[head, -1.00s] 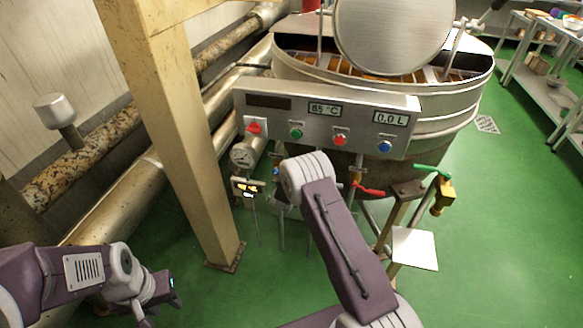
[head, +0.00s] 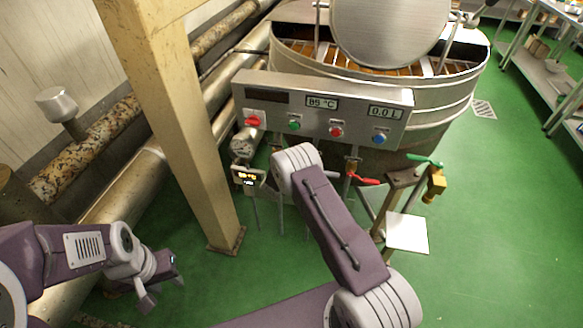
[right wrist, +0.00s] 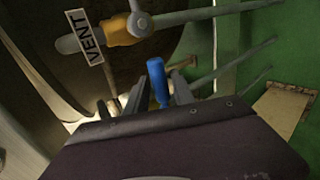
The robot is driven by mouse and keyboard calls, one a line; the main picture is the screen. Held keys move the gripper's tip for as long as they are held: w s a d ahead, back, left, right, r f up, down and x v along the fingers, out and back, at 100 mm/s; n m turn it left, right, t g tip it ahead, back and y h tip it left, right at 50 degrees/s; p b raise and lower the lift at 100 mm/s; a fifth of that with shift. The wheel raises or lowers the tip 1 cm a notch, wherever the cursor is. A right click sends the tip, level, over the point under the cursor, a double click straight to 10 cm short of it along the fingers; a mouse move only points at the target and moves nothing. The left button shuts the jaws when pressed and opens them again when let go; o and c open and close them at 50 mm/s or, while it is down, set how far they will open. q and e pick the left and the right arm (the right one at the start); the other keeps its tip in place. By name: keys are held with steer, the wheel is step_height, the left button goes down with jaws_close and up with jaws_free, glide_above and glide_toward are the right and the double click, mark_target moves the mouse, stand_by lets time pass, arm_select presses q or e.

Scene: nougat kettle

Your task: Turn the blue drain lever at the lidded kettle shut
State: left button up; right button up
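The blue drain lever (right wrist: 157,82) stands between the two fingers of my right gripper (right wrist: 162,88) in the right wrist view. The fingers lie close along both sides of it; whether they press on it I cannot tell. In the head view my right arm hides this lever and the right gripper. The lidded kettle (head: 432,105) stands at the back, its round lid (head: 390,30) raised. My left gripper (head: 163,290) is open and empty at the lower left, far from the kettle.
A label reading VENT (right wrist: 85,37) hangs beside a brass fitting in the right wrist view. A red lever (head: 363,180) and a green lever (head: 424,160) sit right of my arm. The control panel (head: 320,120) is above. A beige post (head: 180,120) stands left.

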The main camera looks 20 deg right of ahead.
steer(key=shift+o, duration=0.2)
steer(key=shift+s+a+r, duration=0.2)
steer(key=shift+s+r, duration=0.05)
steer(key=shift+r, duration=0.05)
steer(key=p+v, duration=0.1)
steer(key=v, duration=0.7)
steer(key=shift+p, duration=0.4)
steer(key=shift+s, duration=0.15)
